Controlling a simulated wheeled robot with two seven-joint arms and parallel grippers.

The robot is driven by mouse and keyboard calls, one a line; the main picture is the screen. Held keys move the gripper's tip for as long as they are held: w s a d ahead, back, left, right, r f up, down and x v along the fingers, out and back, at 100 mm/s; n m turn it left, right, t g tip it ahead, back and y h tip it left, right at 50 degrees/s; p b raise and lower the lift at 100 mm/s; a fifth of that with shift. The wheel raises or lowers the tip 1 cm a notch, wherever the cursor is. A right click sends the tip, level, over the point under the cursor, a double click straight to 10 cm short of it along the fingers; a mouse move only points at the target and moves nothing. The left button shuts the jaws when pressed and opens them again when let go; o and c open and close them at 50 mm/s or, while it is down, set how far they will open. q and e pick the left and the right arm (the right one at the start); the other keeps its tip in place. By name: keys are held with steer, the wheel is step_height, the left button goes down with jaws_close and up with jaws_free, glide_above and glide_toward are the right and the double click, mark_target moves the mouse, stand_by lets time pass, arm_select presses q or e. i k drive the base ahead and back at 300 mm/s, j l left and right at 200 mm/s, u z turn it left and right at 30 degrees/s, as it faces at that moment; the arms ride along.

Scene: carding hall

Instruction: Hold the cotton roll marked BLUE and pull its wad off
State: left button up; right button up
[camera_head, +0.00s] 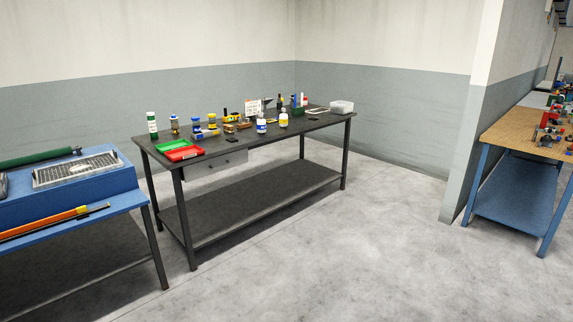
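I cannot make out a cotton roll marked BLUE or a wad; the small items on the dark table (255,140) are too far off to read. Among them are a white bottle with a blue label (261,125) and a white bottle with a yellow cap (283,119). Jars with blue lids (196,125) stand further left. Neither of my grippers is in view.
A green and white can (152,125), a green tray (172,145), a red tray (184,154) and a white container (342,106) sit on the dark table. A blue bench (75,200) stands left, a wooden-topped bench (515,135) right. Concrete floor (330,260) in front is clear.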

mark_target(260, 124)
steer(key=i, duration=3.2)
